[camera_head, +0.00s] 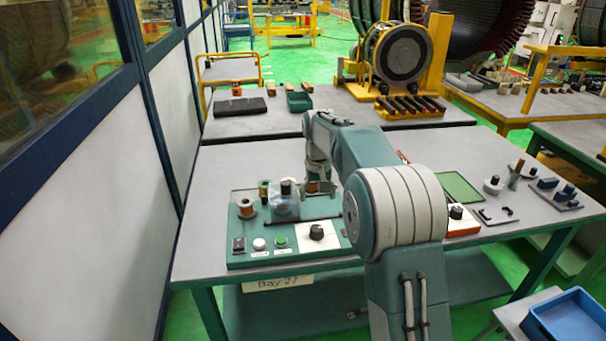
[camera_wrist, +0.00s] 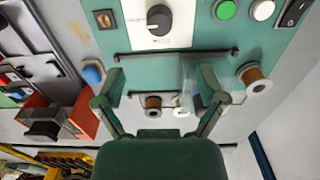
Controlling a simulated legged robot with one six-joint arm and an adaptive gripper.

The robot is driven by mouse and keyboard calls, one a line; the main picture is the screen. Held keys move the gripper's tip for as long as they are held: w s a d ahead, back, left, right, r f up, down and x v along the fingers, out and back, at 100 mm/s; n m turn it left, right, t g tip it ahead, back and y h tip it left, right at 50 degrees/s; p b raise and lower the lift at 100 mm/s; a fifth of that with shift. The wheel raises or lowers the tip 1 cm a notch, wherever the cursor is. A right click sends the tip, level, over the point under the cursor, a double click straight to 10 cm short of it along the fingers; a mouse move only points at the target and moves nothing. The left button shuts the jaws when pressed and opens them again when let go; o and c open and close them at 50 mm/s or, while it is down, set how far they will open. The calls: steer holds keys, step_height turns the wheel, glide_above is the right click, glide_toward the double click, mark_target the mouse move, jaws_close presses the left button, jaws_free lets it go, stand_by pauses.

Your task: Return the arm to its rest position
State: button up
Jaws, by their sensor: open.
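My arm reaches from the front right over the workbench (camera_head: 215,180) and bends down over the green winding panel (camera_head: 262,254). My gripper (camera_head: 318,187) is above the back right of the panel, partly hidden by my own arm. In the wrist view my gripper (camera_wrist: 160,76) has its two fingers spread apart, with nothing held between them. The green panel (camera_wrist: 195,65) lies beneath it. A copper spool (camera_wrist: 153,105) shows between the fingers, and another copper spool (camera_wrist: 254,80) is right of them. I cannot tell the exact height over the panel.
A clear-sided item with a dark cap (camera_head: 286,200) stands on the panel, left of my gripper. The panel's black knob (camera_head: 316,232) and buttons are at its front. An orange-red box (camera_head: 462,222) and green tray (camera_head: 458,187) are right of my arm. The bench's left end is clear.

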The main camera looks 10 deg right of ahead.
steer(key=s+r+t, duration=0.1)
steer(key=s+r, duration=0.5)
steer(key=s, duration=0.3)
steer(key=s+r+t, duration=0.2)
steer(key=s+r, duration=0.3)
steer(key=s, duration=0.4)
steer(key=s+f+t, duration=0.1)
steer(key=s+f, duration=0.1)
steer(key=s, duration=0.7)
steer(key=s+f+t, duration=0.1)
steer(key=s+f, duration=0.1)
steer(key=s, duration=0.7)
steer(key=shift+t, duration=0.3)
